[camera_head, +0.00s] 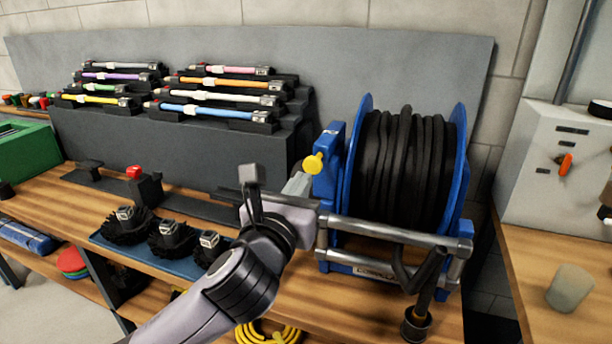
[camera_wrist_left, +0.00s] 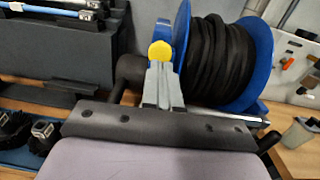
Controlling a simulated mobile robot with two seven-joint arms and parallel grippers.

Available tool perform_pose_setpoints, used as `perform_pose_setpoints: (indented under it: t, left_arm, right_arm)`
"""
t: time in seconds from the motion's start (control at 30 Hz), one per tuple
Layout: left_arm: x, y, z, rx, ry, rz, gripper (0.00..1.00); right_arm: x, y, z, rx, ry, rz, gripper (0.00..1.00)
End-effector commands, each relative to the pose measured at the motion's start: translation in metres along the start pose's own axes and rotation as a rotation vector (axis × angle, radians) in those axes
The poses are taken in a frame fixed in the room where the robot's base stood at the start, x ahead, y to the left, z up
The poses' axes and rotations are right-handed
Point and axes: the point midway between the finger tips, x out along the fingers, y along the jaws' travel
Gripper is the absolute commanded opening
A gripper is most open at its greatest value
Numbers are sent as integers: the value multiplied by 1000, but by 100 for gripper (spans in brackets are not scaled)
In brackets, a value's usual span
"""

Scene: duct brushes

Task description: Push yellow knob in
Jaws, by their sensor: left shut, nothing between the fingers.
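The yellow knob (camera_head: 313,163) sticks out from the left side of the blue hose reel (camera_head: 329,160), which carries a wound black hose. In the left wrist view the yellow knob (camera_wrist_left: 160,53) shows just beyond the tips of my fingers. My left gripper (camera_head: 299,184) is shut and empty, with its fingertips close to the knob. In the left wrist view the shut fingers (camera_wrist_left: 161,72) line up with the knob. I cannot tell whether they touch it. My right gripper is not in view.
Several round black brushes (camera_head: 172,240) sit on a blue tray left of my arm. A stepped black rack (camera_head: 205,145) holds coloured rods behind. A black stand with a red button (camera_head: 134,172) is at left. A metal bar (camera_head: 395,231) crosses the reel's front.

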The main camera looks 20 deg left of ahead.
Motion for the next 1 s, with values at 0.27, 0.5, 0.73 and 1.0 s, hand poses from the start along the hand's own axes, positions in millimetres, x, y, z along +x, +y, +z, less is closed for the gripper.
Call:
perform_pose_setpoints:
  t: [0.27,0.5,0.73,1.0]
  left_arm:
    - [28,0,0,-1,1,-1,0]
    - [32,0,0,0,1,-1,0]
    - [32,0,0,0,1,-1,0]
    - [55,-1,2,3,0,0,0]
  right_arm:
    - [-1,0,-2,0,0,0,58]
    - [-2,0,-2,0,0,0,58]
    - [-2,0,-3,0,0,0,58]
    - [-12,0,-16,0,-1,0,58]
